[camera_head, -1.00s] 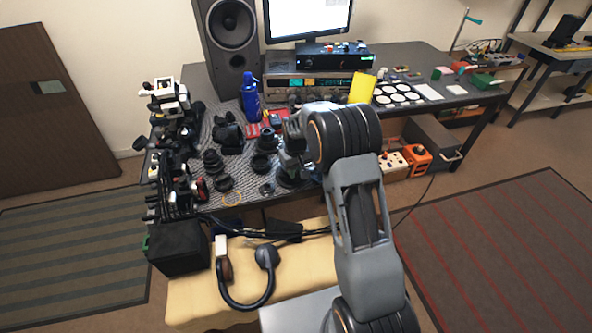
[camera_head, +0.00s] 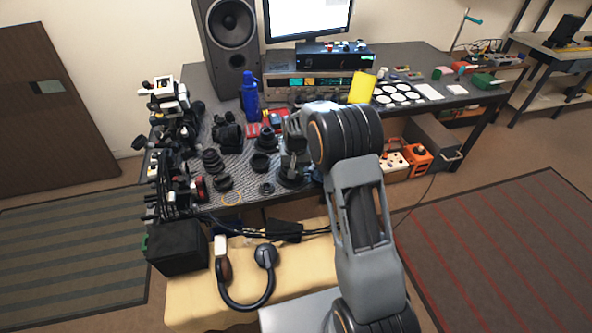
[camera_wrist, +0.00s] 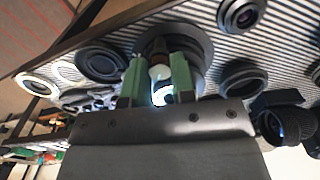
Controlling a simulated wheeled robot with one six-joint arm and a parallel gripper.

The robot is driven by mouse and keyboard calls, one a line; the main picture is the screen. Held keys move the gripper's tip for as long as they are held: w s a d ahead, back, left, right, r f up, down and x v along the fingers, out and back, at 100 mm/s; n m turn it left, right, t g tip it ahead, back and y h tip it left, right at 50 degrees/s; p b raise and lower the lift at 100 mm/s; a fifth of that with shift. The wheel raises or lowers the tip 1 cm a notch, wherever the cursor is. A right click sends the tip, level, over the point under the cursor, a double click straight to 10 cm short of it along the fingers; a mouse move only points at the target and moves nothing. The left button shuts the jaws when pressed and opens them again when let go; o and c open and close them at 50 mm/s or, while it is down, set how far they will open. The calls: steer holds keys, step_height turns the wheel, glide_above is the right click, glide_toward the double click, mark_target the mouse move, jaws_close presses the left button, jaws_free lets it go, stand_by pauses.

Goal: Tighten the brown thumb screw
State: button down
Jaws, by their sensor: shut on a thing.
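In the wrist view, my gripper (camera_wrist: 156,62) has its two green-tipped fingers closed around the brown thumb screw (camera_wrist: 157,46). The screw shows as a small brown knob between the fingertips, over a dark round lens part (camera_wrist: 195,42). A pale, brightly lit piece shows between the fingers nearer the palm; I cannot tell what it is. In the head view, my wrist (camera_head: 294,148) is over the front middle of the bench, and the screw and fingertips are hidden.
Dark lens rings and barrels (camera_head: 212,161) stand left of my wrist on the patterned bench mat. A blue bottle (camera_head: 249,98), a speaker (camera_head: 232,35) and an instrument stack (camera_head: 318,82) are behind.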

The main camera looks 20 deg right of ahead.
steer(key=shift+m, duration=0.6)
steer(key=c, duration=0.9)
jaws_free()
steer(key=shift+c, duration=0.2)
step_height(320, 180, up, 14)
